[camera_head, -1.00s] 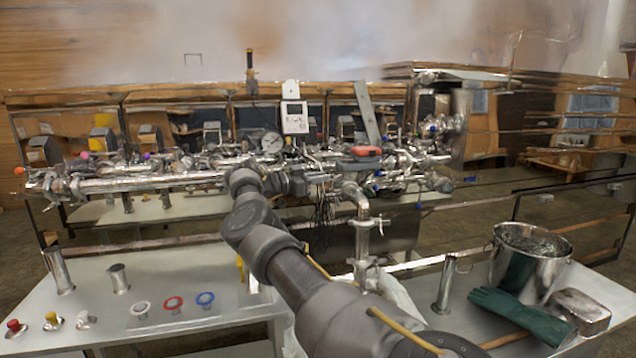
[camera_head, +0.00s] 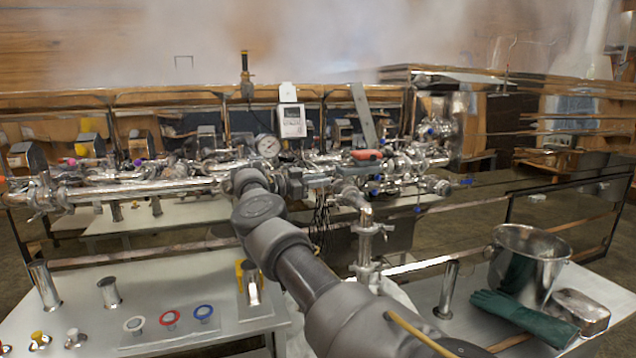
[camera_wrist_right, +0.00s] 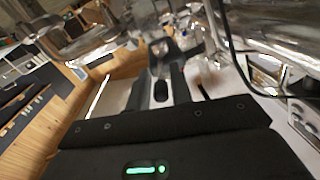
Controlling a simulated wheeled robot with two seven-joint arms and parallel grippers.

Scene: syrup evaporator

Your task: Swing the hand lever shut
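A long steel pipe manifold (camera_head: 130,190) with several valves and small coloured handles runs across the middle. A flat grey upright bar (camera_head: 364,115) and an orange-red handle (camera_head: 366,154) stand out at its right part; I cannot tell which piece is the hand lever. My right arm reaches up from the bottom centre, and my right gripper (camera_head: 318,179) is at the manifold, left of and below the orange-red handle. The right wrist view shows its dark body (camera_wrist_right: 160,130) among blurred pipework; whether the fingers hold anything is unclear. My left gripper is not in view.
A steel table (camera_head: 200,265) at the front left bears metal cylinders and red, white and blue rings. At the right, a steel bucket (camera_head: 535,250), green gloves (camera_head: 520,315) and a metal block (camera_head: 580,308) rest on another table. Pressure gauge (camera_head: 268,146) and white display box (camera_head: 292,120) stand above the manifold.

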